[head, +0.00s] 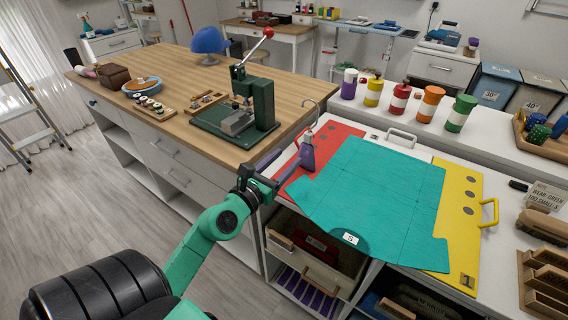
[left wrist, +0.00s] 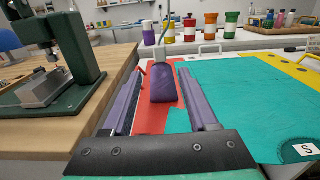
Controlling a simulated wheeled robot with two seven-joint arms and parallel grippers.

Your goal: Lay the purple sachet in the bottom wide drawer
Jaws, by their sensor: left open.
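The purple sachet (head: 307,153) hangs upright from a grey hook (head: 312,108) beside the wooden bench, over the red board. In the left wrist view the sachet (left wrist: 164,86) sits between the two purple fingers, with a pale clip at its top. My left gripper (head: 288,163) is open, with its fingers on either side of the sachet; contact cannot be told. The wooden bench has wide drawers with bar handles, an upper one (head: 150,140) and a lower one (head: 190,186), both shut. Which is the bottom wide drawer is not certain. My right gripper is out of view.
A green press (head: 262,103) with a red-knobbed lever stands on the bench corner near my gripper. A teal sheet (head: 375,195) covers red and yellow boards to the right. Open cubbies (head: 310,262) lie below. Several coloured canisters (head: 400,98) stand behind.

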